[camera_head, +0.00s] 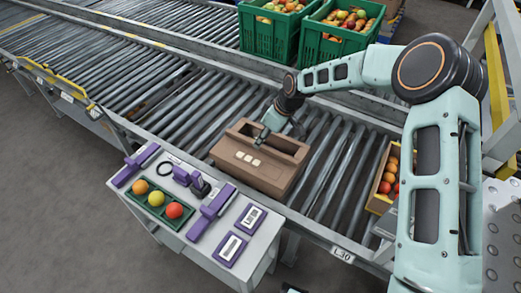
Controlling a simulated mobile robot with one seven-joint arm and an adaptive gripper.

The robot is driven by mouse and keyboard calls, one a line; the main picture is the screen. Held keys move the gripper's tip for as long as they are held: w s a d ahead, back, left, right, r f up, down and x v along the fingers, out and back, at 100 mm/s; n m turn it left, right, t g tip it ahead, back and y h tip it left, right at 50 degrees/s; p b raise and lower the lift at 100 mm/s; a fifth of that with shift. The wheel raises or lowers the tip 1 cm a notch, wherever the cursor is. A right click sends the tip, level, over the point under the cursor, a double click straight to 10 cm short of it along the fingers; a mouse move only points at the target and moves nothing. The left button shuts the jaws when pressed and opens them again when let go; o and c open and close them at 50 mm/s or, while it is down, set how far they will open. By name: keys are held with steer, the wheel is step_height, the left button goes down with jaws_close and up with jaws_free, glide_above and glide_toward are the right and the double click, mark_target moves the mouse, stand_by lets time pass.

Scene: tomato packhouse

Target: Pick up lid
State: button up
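A brown box (253,181) stands on the roller conveyor in the middle of the view. Its sloping near top carries a row of 3 pale squares, and behind it is a darker recess with a raised far rim. No separate lid stands out; I cannot tell whether this brown top is the lid. My gripper (262,138) points down at the box's top, at the left part of the recess, just behind the pale squares. Its fingers are small and dark here, so I cannot tell whether they touch or hold anything.
A white side table (265,257) in front holds a green tray with 3 fruits, purple tools and labelled plates. A fruit crate (377,204) is right of the box. Green crates (262,40) of tomatoes stand behind. Rollers left of the box are clear.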

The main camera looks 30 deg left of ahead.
mark_target(260, 150)
steer(key=x, duration=0.4)
steer(key=shift+w+a+f, duration=0.1)
steer(key=shift+w+f, duration=0.15)
steer(key=shift+w, duration=0.1)
jaws_close()
